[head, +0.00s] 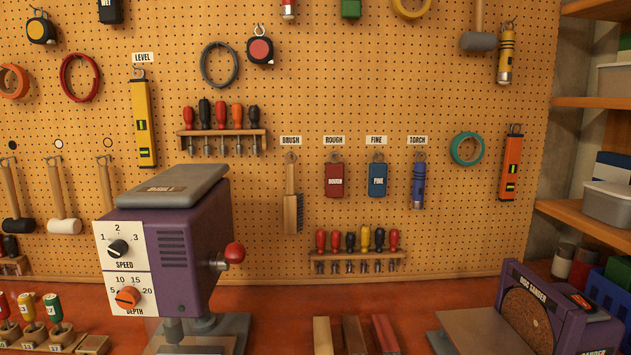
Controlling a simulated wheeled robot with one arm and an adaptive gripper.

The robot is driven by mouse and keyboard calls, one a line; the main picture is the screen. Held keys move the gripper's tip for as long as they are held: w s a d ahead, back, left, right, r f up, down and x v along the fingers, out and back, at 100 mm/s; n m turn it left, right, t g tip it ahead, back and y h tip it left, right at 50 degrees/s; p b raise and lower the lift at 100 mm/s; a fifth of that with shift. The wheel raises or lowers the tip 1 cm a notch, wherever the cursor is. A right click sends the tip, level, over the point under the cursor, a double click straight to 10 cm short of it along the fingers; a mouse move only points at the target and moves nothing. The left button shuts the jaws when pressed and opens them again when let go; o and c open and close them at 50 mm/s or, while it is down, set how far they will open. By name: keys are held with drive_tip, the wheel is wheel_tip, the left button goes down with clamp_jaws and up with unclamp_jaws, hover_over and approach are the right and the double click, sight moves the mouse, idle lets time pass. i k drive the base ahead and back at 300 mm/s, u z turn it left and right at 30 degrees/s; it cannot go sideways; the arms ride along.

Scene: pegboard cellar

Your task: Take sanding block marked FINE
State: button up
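The blue sanding block marked FINE (377,181) hangs on a hook on the pegboard, right of centre, under a white FINE label (376,140). A dark red sanding block marked ROUGH (334,181) hangs to its left under a ROUGH label. A blue torch (418,185) hangs to its right under a TORCH label. Small gaps separate the three. My gripper is not in the head view.
A purple drill press (195,250) stands on the red bench at left. A disc sander (535,310) stands at right. Wood pieces (352,335) lie between them. A screwdriver rack (357,256) is fixed below the blocks. A brush (292,205) hangs left of ROUGH.

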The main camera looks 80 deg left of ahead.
sight(377, 171)
drive_tip(key=u, duration=3.45)
